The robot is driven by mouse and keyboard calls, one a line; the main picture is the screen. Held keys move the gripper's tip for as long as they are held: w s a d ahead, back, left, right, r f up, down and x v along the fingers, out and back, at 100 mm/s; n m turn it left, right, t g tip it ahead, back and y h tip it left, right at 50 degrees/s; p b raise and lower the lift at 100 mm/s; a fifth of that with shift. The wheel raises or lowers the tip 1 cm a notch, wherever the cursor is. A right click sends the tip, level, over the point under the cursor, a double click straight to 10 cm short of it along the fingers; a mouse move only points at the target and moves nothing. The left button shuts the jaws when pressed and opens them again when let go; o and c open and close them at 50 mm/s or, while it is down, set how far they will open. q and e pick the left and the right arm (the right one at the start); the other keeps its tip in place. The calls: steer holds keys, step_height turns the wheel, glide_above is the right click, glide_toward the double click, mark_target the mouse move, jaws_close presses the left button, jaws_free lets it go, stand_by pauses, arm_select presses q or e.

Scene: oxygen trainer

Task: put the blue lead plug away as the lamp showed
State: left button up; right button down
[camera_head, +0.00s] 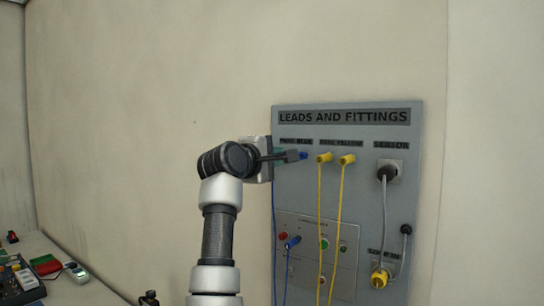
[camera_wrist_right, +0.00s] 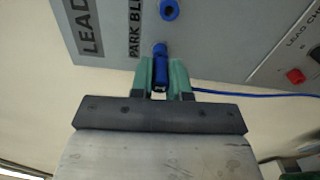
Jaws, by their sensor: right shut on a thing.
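The blue lead plug (camera_wrist_right: 160,68) is between the teal fingers of my right gripper (camera_wrist_right: 162,78), which is shut on it. The plug points at the grey panel (camera_head: 390,135) under the "PARK BLUE" label. I cannot tell whether its tip is in a socket or just in front of one. A blue ring-like socket (camera_wrist_right: 169,10) shows beside it, apart from the plug, with nothing in it. In the head view, my right gripper (camera_head: 290,156) covers much of this spot, and a bit of blue (camera_head: 303,155) shows past its fingertips. My left gripper is not in view.
Two yellow plugs (camera_head: 324,157) with hanging leads sit just right of my right gripper. A sensor plug (camera_head: 387,173) with a grey cable is further right. A bench with small items is at lower left.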

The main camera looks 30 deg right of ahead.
steer(key=shift+d+r, duration=0.1)
steer(key=shift+d, duration=0.15)
steer(key=shift+w+d, duration=0.15)
steer(key=shift+d, duration=0.05)
steer(key=c, duration=1)
jaws_free()
steer(key=shift+a+f+b, duration=0.25)
steer(key=shift+a+b, duration=0.05)
steer(key=shift+a, duration=0.05)
steer(key=b+v, duration=0.5)
steer(key=v, duration=0.5)
steer(key=shift+r, duration=0.15)
